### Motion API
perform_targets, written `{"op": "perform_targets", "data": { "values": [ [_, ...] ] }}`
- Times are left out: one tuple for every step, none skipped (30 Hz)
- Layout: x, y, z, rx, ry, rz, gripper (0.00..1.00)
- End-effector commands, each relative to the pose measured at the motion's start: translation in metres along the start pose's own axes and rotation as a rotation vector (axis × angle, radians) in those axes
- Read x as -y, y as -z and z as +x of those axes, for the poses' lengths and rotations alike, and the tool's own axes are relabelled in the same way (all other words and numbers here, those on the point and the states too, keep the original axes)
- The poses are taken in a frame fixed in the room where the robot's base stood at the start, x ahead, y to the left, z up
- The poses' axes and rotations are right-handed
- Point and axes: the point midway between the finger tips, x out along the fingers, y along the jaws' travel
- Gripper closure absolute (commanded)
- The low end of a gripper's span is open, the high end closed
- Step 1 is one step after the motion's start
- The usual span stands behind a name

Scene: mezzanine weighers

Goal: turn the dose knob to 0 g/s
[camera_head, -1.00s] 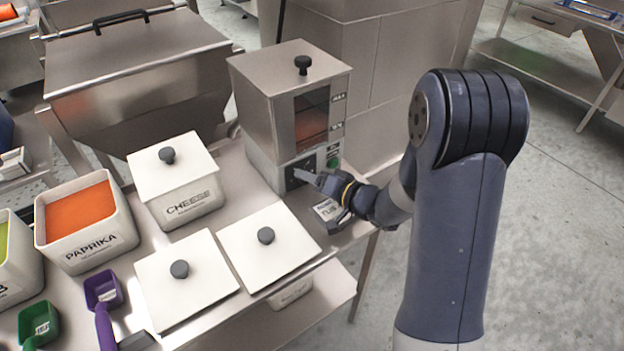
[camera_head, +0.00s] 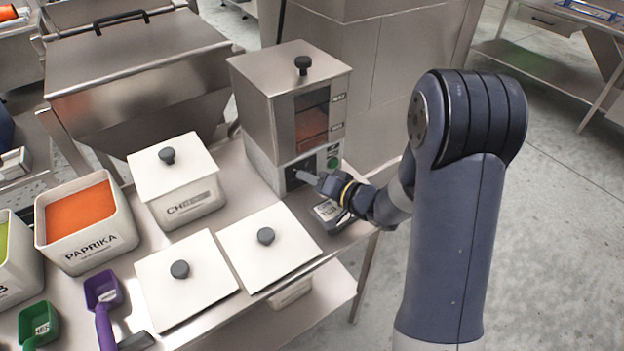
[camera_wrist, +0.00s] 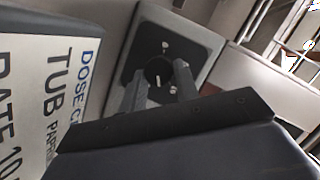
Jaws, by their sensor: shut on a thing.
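The dose knob (camera_wrist: 157,72) is a small dark round knob with a white pointer line, on a black plate on the front of the steel doser (camera_head: 262,133). In the wrist view my gripper (camera_wrist: 160,78) has one finger on each side of the knob and is shut on it. The pointer line is seen between the fingers; the scale figures are too small to read. In the head view my gripper (camera_head: 305,178) reaches the doser's lower front from the right and hides most of the knob.
A green button (camera_head: 333,162) sits right of the knob plate. A small labelled device (camera_head: 328,212) lies below my gripper, and a lettered card (camera_wrist: 35,90) fills the wrist view's left. The cheese tub (camera_head: 190,205) and other lidded tubs stand left and in front.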

Motion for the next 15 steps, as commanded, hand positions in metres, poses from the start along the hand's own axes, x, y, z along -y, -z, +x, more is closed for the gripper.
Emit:
{"op": "perform_targets", "data": {
  "values": [
    [-0.0001, -0.0003, -0.0001, 0.000, -0.003, -0.006, 0.93],
    [0.0001, -0.0003, 0.0000, 0.000, -0.005, -0.012, 0.93],
    [0.0003, -0.0004, 0.0000, -0.001, -0.008, -0.022, 0.93],
    [0.0005, -0.0004, 0.0000, -0.001, -0.012, -0.032, 0.93],
    [0.0005, -0.0004, 0.0000, -0.002, -0.016, -0.043, 0.93],
    [0.0006, -0.0005, 0.0000, -0.003, -0.023, -0.060, 0.93],
    [0.0008, -0.0007, 0.0001, -0.004, -0.027, -0.075, 0.93],
    [0.0009, -0.0008, 0.0001, -0.004, -0.033, -0.091, 0.93],
    [0.0009, -0.0010, 0.0001, -0.005, -0.042, -0.116, 0.93],
    [0.0011, -0.0010, 0.0002, -0.006, -0.049, -0.137, 0.93],
    [0.0015, -0.0010, 0.0002, -0.007, -0.056, -0.158, 0.93],
    [0.0015, -0.0012, 0.0004, -0.009, -0.068, -0.187, 0.93],
    [0.0017, -0.0016, 0.0006, -0.009, -0.075, -0.211, 0.93],
    [0.0019, -0.0019, 0.0007, -0.010, -0.084, -0.237, 0.93],
    [0.0022, -0.0021, 0.0007, -0.012, -0.096, -0.270, 0.93]
  ]
}}
